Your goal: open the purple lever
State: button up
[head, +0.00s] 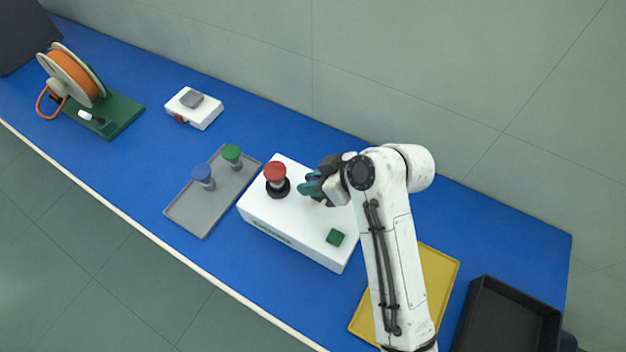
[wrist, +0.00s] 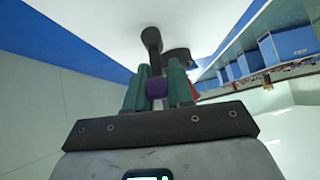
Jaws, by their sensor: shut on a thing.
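The purple lever (wrist: 156,87) shows in the wrist view as a purple grip on a dark stem that runs to the white box's surface. My gripper (wrist: 158,91) has its green fingers on both sides of the purple grip and is shut on it. In the head view my gripper (head: 312,187) is over the top of the white instrument box (head: 295,243), just right of the red button. There the lever is hidden behind the gripper and wrist.
The red mushroom button (head: 275,172) stands close beside my gripper. A green square button (head: 335,237) is on the box's front right. A grey tray (head: 190,217) with blue and green-topped pieces lies left. A yellow tray (head: 440,262) and black tray (head: 515,312) lie right.

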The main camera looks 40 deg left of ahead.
jog(key=shift+w, duration=0.1)
grip_shut()
jog(key=shift+w+a+f+m+g, duration=0.2)
jog(key=shift+w+m+g, duration=0.35)
jog(key=shift+g, duration=0.45)
jog(key=shift+w+f+m+g+b, duration=0.15)
jog(key=shift+m+g+b, duration=0.2)
jog(key=shift+g+b, duration=0.3)
jog(key=shift+g, duration=0.35)
jog(key=o, duration=0.8)
grip_release()
jog(key=shift+c, duration=0.2)
jog(key=shift+w+d, duration=0.1)
jog(key=b+v, duration=0.2)
jog(key=v, duration=0.8)
jog(key=shift+r+b, duration=0.3)
jog(key=shift+r, duration=0.15)
